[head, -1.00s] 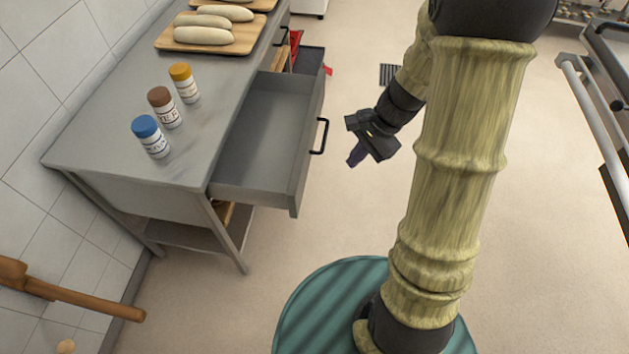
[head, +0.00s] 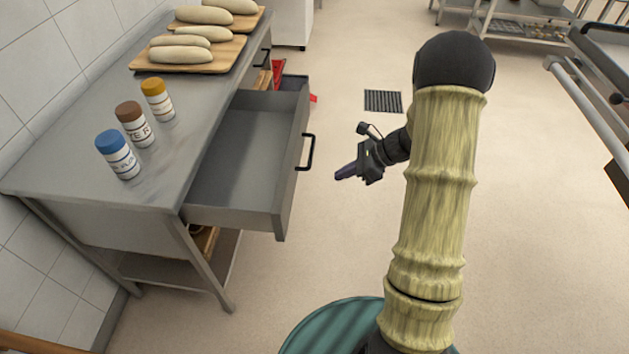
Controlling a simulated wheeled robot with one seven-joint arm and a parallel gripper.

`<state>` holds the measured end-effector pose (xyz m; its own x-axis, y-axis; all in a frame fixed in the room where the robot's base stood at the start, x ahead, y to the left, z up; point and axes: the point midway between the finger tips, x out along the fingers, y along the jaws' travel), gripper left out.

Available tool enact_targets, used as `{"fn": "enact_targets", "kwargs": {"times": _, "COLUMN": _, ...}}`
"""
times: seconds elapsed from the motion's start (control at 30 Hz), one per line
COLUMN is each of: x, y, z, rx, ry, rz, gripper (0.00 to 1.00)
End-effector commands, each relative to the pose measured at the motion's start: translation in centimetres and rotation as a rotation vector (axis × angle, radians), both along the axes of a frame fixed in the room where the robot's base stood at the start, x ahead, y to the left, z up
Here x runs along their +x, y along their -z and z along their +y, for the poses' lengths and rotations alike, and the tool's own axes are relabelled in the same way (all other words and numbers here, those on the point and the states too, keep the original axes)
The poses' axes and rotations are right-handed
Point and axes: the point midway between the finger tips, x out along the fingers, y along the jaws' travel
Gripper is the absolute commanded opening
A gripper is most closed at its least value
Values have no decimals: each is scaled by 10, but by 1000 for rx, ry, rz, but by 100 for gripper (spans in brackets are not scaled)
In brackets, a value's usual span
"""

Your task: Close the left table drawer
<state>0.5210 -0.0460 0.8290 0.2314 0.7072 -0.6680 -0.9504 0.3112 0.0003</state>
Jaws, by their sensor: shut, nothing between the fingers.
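The left table drawer (head: 286,190) is grey metal and stands pulled out from the steel table (head: 75,165). It looks empty inside. Its front carries a black bar handle (head: 310,152). My gripper (head: 340,175) is to the right of the drawer front, apart from the handle, with its fingers pointing left toward the drawer. The fingers are shut with nothing between them.
Three jars with blue (head: 112,140), brown (head: 128,110) and yellow (head: 152,86) lids stand on the tabletop. Dough loaves lie on wooden boards (head: 150,66) behind them. Something red (head: 279,72) shows beyond the drawer. A floor grate (head: 383,101) lies on open floor. A rail stands at right.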

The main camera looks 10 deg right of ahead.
Motion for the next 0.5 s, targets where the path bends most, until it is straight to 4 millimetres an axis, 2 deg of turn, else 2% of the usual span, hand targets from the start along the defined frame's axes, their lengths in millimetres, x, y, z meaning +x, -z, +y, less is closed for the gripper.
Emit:
{"fn": "enact_targets", "kwargs": {"times": 0.17, "x": 4, "y": 13, "z": 14, "rx": 1, "ry": -3, "rz": 3, "gripper": 0}}
{"fn": "enact_targets", "kwargs": {"times": 0.5, "x": 17, "y": 53, "z": 56, "rx": 0, "ry": -5, "rz": 3, "gripper": 0}}
